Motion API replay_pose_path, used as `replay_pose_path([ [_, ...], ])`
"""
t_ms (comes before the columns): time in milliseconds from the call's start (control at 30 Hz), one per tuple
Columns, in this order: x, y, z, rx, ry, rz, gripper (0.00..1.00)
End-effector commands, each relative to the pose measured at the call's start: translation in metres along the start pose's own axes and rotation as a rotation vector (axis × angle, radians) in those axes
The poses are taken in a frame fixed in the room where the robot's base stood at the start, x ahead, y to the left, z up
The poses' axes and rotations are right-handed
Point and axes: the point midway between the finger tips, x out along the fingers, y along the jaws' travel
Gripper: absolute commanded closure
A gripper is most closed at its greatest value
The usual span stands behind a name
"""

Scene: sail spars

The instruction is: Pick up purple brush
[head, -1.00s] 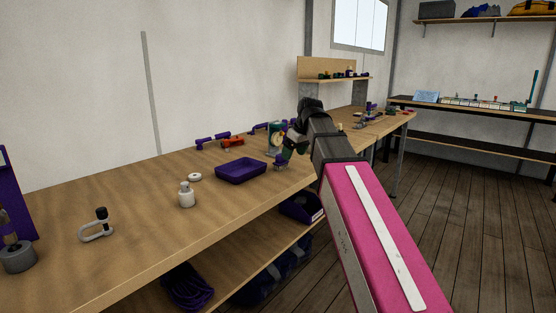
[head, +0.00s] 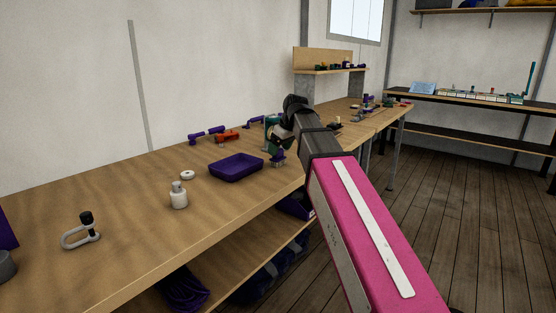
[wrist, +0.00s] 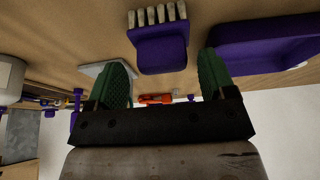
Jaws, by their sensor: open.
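The purple brush (head: 278,158) stands on the wooden bench, just right of the purple tray, with its pale bristles down. In the wrist view the brush (wrist: 160,48) appears inverted, its cream bristles toward the top edge. My gripper (wrist: 163,64) is open, with green fingers wide apart. The brush lies between and beyond the fingertips in that view, and I see no contact. In the head view my gripper (head: 282,136) is close above the brush and partly hidden by my wrist.
The purple tray (head: 250,174) is close beside the brush; it also shows in the wrist view (wrist: 255,62). A white bottle (head: 178,197), a white ring (head: 187,174), a clamp (head: 80,232) and an orange tool (head: 227,136) are on the bench. The bench front (head: 200,245) is clear.

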Motion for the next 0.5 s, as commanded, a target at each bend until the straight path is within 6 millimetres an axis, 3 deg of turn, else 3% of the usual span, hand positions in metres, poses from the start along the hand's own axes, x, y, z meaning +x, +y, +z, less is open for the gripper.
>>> replay_pose_path([
  [300,0.038,-0.002,0.003,0.000,-0.001,-0.001,0.23],
  [500,0.047,-0.002,0.003,0.000,0.000,0.000,0.23],
])
